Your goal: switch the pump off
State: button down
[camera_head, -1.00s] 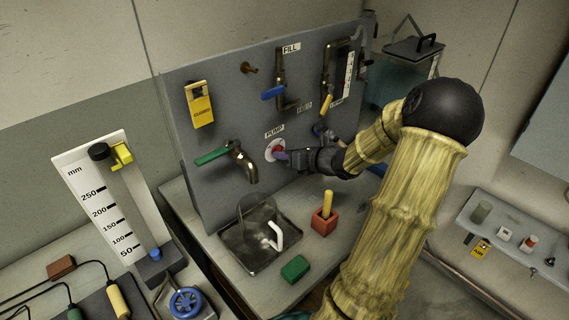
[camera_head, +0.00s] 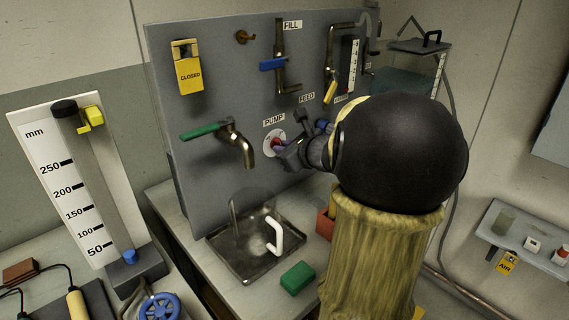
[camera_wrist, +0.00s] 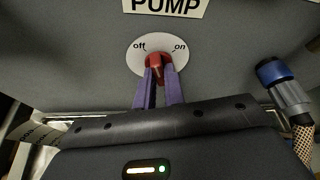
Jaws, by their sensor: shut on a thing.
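The pump switch is a red knob (camera_wrist: 158,64) on a round white dial (camera_wrist: 137,52) marked "off" at left and "on" at right, below the "PUMP" label (camera_wrist: 165,6). In the wrist view the two purple fingers of my gripper (camera_wrist: 159,76) are shut on the red knob, one on each side. The knob points roughly upward, between the two marks; its exact setting is hard to tell. In the head view the white dial (camera_head: 270,138) shows on the grey panel, with my gripper (camera_head: 281,146) at it, partly hiding the knob.
A tap with a green lever (camera_head: 203,131) is left of the dial, above a metal tray (camera_head: 222,252). A blue-and-grey hose fitting (camera_wrist: 284,87) is right of the gripper. A green block (camera_head: 297,277) and a red holder (camera_head: 325,224) are on the bench below.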

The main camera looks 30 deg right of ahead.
jog(key=n+h+b, duration=0.1)
jog(key=b, duration=0.4)
jog(key=n+h+b, duration=0.1)
jog(key=n+b, duration=0.1)
jog(key=b, duration=0.3)
jog(key=shift+a+f+t, duration=0.15)
jog(key=shift+t, duration=0.25)
jog(key=shift+n+b, duration=0.4)
jog(key=shift+b, duration=0.3)
jog(key=c, duration=1.5)
grip_release()
